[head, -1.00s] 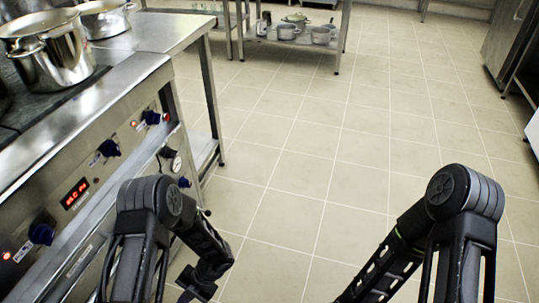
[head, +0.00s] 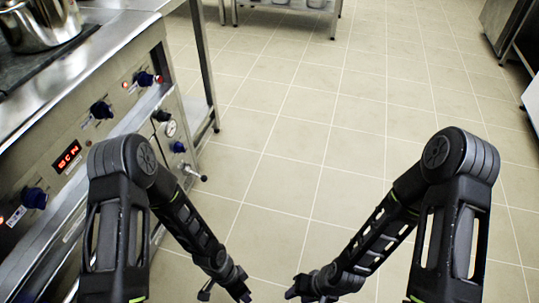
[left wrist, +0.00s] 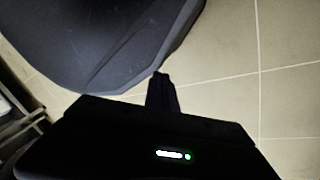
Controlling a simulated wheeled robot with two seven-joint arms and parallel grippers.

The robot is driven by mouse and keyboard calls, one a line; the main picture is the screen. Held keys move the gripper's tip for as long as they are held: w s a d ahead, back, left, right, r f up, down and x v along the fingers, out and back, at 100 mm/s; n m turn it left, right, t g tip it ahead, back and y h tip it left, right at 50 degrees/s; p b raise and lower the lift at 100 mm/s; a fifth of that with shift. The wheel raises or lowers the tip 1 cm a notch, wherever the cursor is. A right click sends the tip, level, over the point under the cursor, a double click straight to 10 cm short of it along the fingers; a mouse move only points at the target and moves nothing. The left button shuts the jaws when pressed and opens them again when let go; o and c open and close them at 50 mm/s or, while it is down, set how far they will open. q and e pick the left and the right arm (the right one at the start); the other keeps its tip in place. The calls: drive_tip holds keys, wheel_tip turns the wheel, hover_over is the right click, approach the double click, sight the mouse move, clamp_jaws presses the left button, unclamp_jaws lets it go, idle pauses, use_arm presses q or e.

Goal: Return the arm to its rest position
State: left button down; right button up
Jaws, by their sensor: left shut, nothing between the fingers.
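My left arm hangs down from the left of the head view and slants inward. My left gripper (head: 243,290) is low over the tiled floor, near the bottom edge. In the left wrist view its fingers (left wrist: 161,78) are together with nothing between them. My right arm slants inward in near mirror image, and my right gripper (head: 294,291) is close to the left one, with a gap between them. The right fingers are too small to tell open from shut. Neither gripper touches any object that I can see.
A steel stove with blue knobs (head: 100,110) stands at the left, close to my left arm. A pot (head: 38,22) is on its top. A steel table leg (head: 205,65) stands beyond it. The tiled floor (head: 330,130) ahead is clear. Steel units stand at the far right.

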use_arm(q)
wheel_tip(320, 180, up, 28)
drive_tip(key=s+n+t+p, duration=0.2)
drive_tip(key=n+p, duration=1)
drive_tip(key=p, duration=1)
drive_tip(key=shift+s+f+h+p, duration=0.15)
drive_tip(key=shift+s+h+p, duration=0.05)
drive_tip(key=shift+h+p, duration=0.2)
